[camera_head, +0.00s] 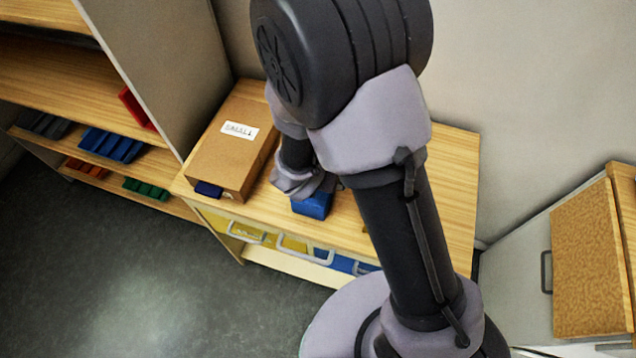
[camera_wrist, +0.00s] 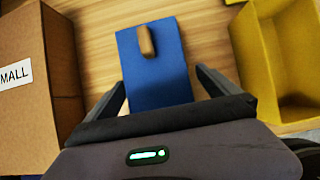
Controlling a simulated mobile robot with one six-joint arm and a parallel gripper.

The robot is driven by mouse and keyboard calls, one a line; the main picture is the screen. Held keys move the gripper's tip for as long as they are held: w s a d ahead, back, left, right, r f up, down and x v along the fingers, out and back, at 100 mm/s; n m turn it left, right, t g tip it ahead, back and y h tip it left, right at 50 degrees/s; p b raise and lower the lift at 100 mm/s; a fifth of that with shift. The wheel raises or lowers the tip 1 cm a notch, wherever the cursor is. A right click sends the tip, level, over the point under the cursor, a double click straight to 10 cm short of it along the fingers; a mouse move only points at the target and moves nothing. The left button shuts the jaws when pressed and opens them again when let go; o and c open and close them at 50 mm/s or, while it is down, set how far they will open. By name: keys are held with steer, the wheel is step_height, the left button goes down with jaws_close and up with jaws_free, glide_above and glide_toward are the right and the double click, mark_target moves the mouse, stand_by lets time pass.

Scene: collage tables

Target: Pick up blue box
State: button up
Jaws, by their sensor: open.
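The blue box (camera_head: 313,206) stands on the wooden table near its front edge, partly hidden by my arm in the head view. In the wrist view, the blue box (camera_wrist: 158,82) shows a flat blue top with a small brown block-like piece on it. My gripper (camera_wrist: 162,88) is open, with one finger on each side of the blue box and a gap visible on both sides. I cannot tell how far above the table the fingertips are. In the head view, my gripper (camera_head: 305,186) is just behind and above the box, its fingers mostly hidden.
A cardboard box (camera_head: 228,160) with a white label stands left of the blue box. A yellow open container (camera_wrist: 285,65) stands to the right in the wrist view. Shelves (camera_head: 75,75) with coloured bins are at the left. The floor in front of the table (camera_head: 455,160) is clear.

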steer(key=x, duration=0.3)
steer(key=shift+w+a+f+b, duration=0.2)
steer(key=shift+f+b, duration=0.1)
steer(key=shift+b, duration=0.1)
steer(key=shift+s+r, duration=0.1)
steer(key=shift+c, duration=0.2)
steer(key=c, duration=1.4)
